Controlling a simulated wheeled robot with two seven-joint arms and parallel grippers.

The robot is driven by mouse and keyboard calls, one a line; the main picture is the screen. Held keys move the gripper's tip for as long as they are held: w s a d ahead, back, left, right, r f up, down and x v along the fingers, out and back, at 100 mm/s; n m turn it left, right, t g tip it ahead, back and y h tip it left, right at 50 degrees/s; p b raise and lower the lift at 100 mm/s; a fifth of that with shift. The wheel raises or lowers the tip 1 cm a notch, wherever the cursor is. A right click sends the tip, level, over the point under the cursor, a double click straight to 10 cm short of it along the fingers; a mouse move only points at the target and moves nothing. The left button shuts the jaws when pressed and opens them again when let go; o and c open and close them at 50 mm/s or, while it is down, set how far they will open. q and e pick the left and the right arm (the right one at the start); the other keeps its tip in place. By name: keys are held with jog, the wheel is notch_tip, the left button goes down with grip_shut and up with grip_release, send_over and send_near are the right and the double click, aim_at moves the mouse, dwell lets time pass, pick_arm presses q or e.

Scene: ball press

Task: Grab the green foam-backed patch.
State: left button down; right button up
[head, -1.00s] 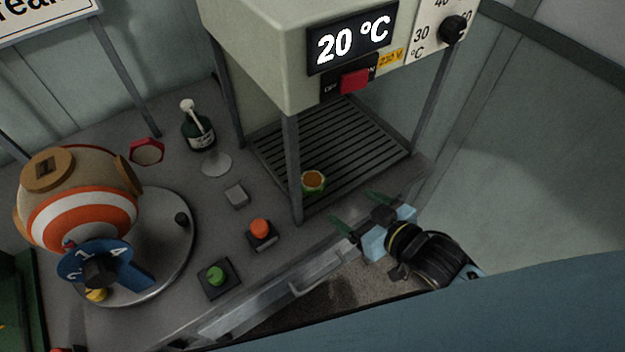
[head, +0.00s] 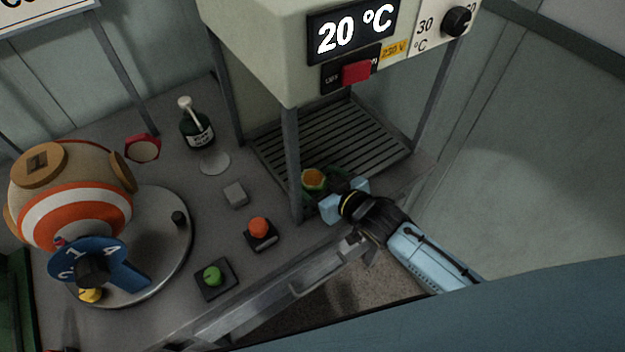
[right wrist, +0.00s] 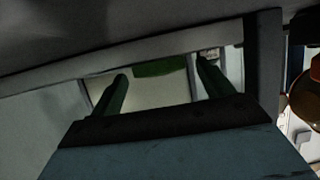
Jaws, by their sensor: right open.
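The green foam-backed patch (head: 313,179) lies on the slatted grate at the front left, under the heater box, near its left front post. Its orange-brown face and a green rim show in the head view. My right gripper (head: 326,190) is right beside it on the right, with its green fingers spread toward it. In the right wrist view, a green shape (right wrist: 160,68), apparently the patch, shows ahead between the two open fingers (right wrist: 160,75). Part of the patch's edge is hidden by the gripper, and I cannot tell whether a finger touches it. My left gripper is not in view.
The heater box (head: 265,45) stands on posts over the grate (head: 365,140). An orange button (head: 259,227), a green button (head: 212,275), a grey block (head: 235,195) and a bottle (head: 195,130) stand left. A striped ball (head: 75,210) sits on a round plate.

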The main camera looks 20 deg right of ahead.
jog(key=shift+w+a+f, duration=0.15)
jog(key=shift+w+f, duration=0.05)
jog(key=shift+w, duration=0.15)
jog(key=shift+c, duration=0.3)
jog(key=c, duration=1)
jog(key=shift+r, duration=0.1)
